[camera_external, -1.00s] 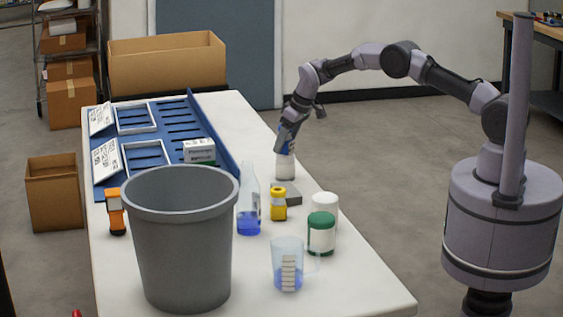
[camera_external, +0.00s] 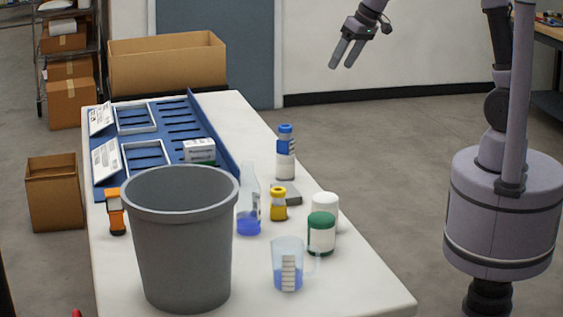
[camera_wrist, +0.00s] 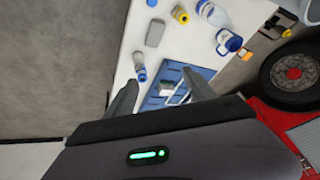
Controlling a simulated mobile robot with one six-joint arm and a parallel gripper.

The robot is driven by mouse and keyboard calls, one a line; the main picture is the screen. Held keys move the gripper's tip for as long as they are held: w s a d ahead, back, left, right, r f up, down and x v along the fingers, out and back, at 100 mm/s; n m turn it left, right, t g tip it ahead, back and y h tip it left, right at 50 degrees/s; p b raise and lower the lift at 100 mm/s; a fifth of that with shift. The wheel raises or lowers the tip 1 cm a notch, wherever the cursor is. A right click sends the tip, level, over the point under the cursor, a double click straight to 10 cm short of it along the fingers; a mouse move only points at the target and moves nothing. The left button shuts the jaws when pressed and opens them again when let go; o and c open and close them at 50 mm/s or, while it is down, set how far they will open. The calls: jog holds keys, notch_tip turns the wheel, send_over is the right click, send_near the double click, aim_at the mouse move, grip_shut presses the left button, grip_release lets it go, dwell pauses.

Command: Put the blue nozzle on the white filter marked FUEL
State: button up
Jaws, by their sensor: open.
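A blue slotted rack (camera_external: 188,122) with white frames lies left of the stack. A flask (camera_external: 248,215), a yellow bottle (camera_external: 278,205), a grey block (camera_external: 292,195), a green-and-white jar (camera_external: 321,234), a beaker (camera_external: 287,265) and a grey bin (camera_external: 185,245) stand nearer the front.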

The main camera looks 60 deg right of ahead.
jog(key=s+a+f+m, duration=0.1)
jog(key=s+a, duration=0.2)
jog(key=s, duration=0.9)
jog(key=s+a+m+y, duration=0.1)
jog(key=s+a, duration=0.2)
jog(key=s, duration=1)
jog(key=shift+s+f, duration=0.3)
jog(key=shift+f, duration=0.1)
jog(key=shift+a+f, duration=0.1)
